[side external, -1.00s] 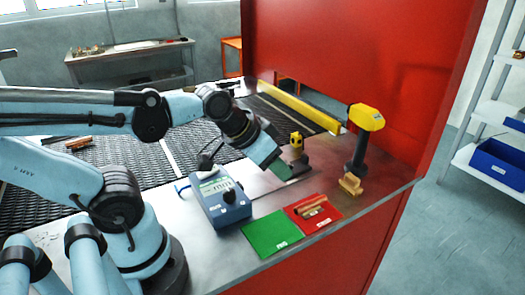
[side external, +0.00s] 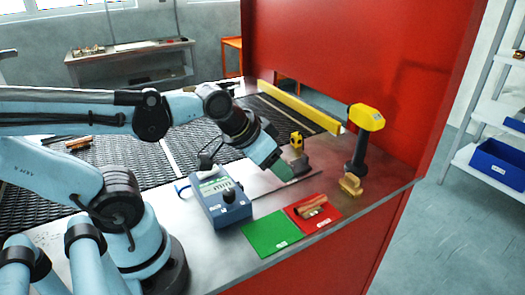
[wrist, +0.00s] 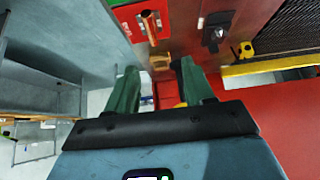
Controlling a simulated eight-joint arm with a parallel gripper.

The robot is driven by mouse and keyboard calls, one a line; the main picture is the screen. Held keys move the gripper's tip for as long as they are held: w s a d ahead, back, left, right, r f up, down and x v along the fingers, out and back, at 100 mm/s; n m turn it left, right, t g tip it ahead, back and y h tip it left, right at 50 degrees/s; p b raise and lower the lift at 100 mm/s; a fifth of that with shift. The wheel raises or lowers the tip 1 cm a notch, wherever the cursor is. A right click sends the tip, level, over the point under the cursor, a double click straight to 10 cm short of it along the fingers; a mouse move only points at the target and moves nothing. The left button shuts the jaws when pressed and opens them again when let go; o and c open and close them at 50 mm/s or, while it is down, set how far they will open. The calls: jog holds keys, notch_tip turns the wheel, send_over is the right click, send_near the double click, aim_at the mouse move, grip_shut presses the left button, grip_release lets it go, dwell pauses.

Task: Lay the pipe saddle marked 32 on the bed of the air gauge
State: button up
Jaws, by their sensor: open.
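A copper-coloured, pipe-like piece lies with another on a red card (side external: 324,222) at the front right; the upper piece (side external: 312,203) also shows in the wrist view (wrist: 149,27). No marking 32 is readable, so I cannot tell which is the saddle. A blue box with a display and knob (side external: 222,200) stands left of my gripper.
A green card (side external: 271,233) lies left of the red card. A yellow-headed tool on a dark stand (side external: 364,130) and a tan block (side external: 350,184) are at the right. A black mesh belt (side external: 120,172) runs behind the bench. A red panel (side external: 350,60) rises at the back right.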

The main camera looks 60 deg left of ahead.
jog(key=shift+w, duration=0.1)
jog(key=g, duration=0.7)
send_over(311, 202)
jog(key=f, duration=0.7)
jog(key=shift+w+a+f, duration=0.15)
jog(key=shift+w+f, duration=0.1)
jog(key=shift+s+f, duration=0.15)
jog(key=shift+f, duration=1.25)
jog(key=shift+s+f, duration=0.1)
jog(key=shift+f, duration=1.3)
jog(key=shift+f, duration=0.25)
